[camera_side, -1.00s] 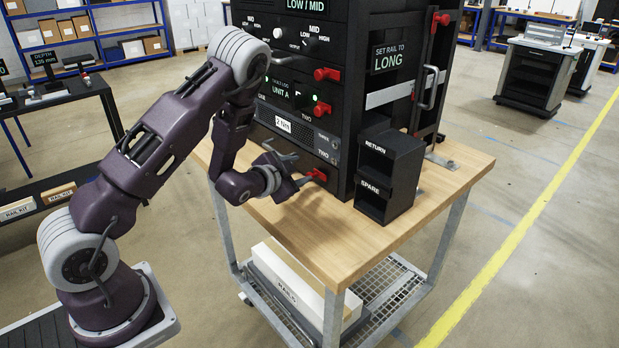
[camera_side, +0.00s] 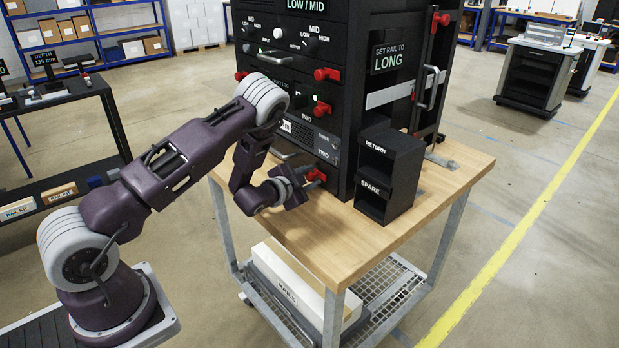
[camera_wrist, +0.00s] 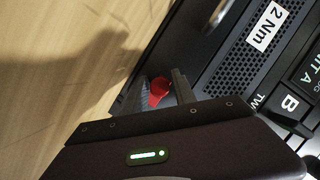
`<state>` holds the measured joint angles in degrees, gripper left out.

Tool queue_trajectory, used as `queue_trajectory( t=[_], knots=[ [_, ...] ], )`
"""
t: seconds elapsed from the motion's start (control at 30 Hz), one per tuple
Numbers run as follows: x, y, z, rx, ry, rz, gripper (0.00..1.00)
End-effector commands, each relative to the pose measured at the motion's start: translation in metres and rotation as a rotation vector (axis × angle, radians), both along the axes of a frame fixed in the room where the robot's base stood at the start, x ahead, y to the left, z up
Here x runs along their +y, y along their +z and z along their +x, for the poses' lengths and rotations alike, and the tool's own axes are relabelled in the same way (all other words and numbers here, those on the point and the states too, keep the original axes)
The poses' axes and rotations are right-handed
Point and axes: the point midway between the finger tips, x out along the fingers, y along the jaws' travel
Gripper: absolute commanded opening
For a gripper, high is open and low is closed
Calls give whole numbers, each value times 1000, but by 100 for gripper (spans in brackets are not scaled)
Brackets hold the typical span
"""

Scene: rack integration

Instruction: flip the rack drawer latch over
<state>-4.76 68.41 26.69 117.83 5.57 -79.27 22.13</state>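The low red drawer latch (camera_side: 317,175) sits near the bottom right corner of the black rack's (camera_side: 345,150) front, just above the tabletop. My gripper (camera_side: 304,184) is down at this latch, by the lowest drawer front. In the wrist view the red latch (camera_wrist: 158,90) lies between the two grey fingertips of my gripper (camera_wrist: 160,88). The fingers stand apart, one on each side of the red piece. I cannot tell whether they touch it. Part of the latch is hidden behind the fingers and wrist.
More red latches (camera_side: 327,74) (camera_side: 321,109) sit higher on the rack front. A metal drawer handle (camera_side: 283,154) is left of my gripper. A black RETURN/SPARE bin (camera_side: 390,175) stands to the right. The wooden tabletop (camera_side: 300,235) in front is clear.

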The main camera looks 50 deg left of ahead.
Motion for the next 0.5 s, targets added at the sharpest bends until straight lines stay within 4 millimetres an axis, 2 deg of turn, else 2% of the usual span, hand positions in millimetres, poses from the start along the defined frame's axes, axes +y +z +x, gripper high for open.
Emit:
queue_trajectory(
  t=[0.03,0.13,0.5],
  knots=[
    [0,0,0,1,-1,0,20],
    [0,0,0,1,-1,-1,0],
    [-1,-1,0,1,-1,-3,0]
  ],
)
